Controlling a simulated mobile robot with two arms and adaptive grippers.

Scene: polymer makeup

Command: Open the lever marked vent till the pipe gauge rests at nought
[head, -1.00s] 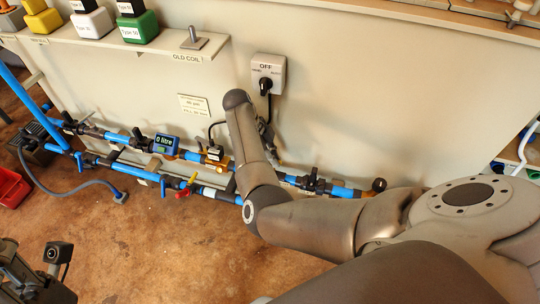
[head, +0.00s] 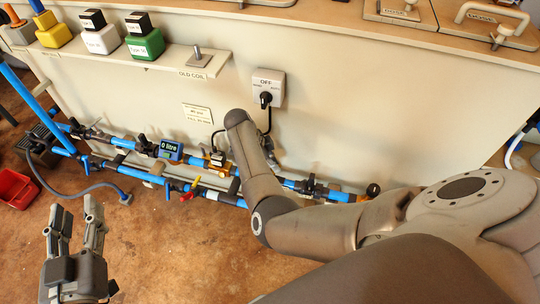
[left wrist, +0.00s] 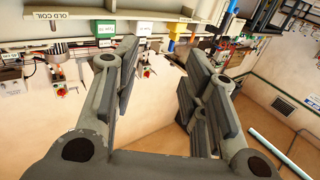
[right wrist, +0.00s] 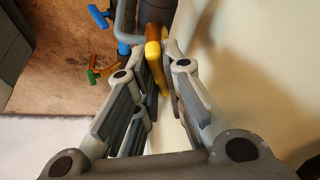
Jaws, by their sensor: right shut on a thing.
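A yellow lever (right wrist: 153,54) stands between the fingertips of my right gripper (right wrist: 159,72) in the right wrist view, and the fingers are shut on it. Its marking cannot be read, so I cannot tell whether it is the vent lever. My right arm hides this gripper in the head view. A dark round fitting (head: 373,190), perhaps the pipe gauge, is at the right end of the blue pipe; its reading is not visible. A blue display (head: 171,150) reads "0 litre". My left gripper (head: 76,206) is open and empty at the lower left, apart from the pipes.
An "OFF" switch (head: 269,87) is on the panel. A red bin (head: 15,188) is at far left.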

